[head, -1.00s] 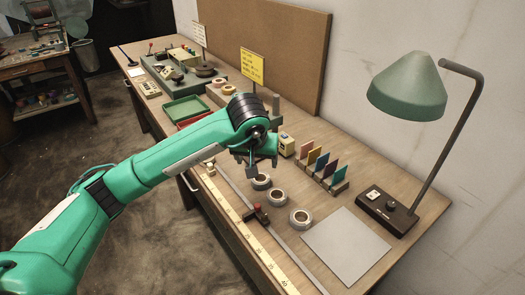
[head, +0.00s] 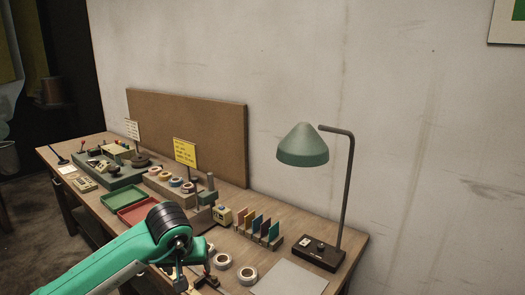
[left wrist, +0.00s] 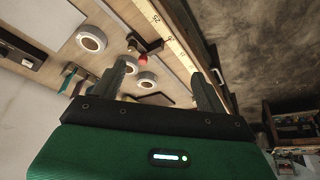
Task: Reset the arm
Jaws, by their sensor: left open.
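My left arm (head: 120,262) is green and comes in at the bottom left of the head view. Its gripper (head: 181,283) points down over the front of the workbench (head: 98,228). The left wrist view shows the two dark fingers of the left gripper (left wrist: 163,58) spread apart with nothing between them. Beyond the fingers lie grey tape rolls (left wrist: 91,39), a red-knobbed slider (left wrist: 143,58) and a yellow ruler (left wrist: 172,35). My right gripper is in neither view.
A green lamp (head: 303,146) stands at the bench's right end. Colour cards (head: 258,225) stand in a rack near a grey sheet (head: 290,279). Green (head: 122,196) and red (head: 138,211) trays lie left of the gripper. A brown board (head: 190,135) backs the bench.

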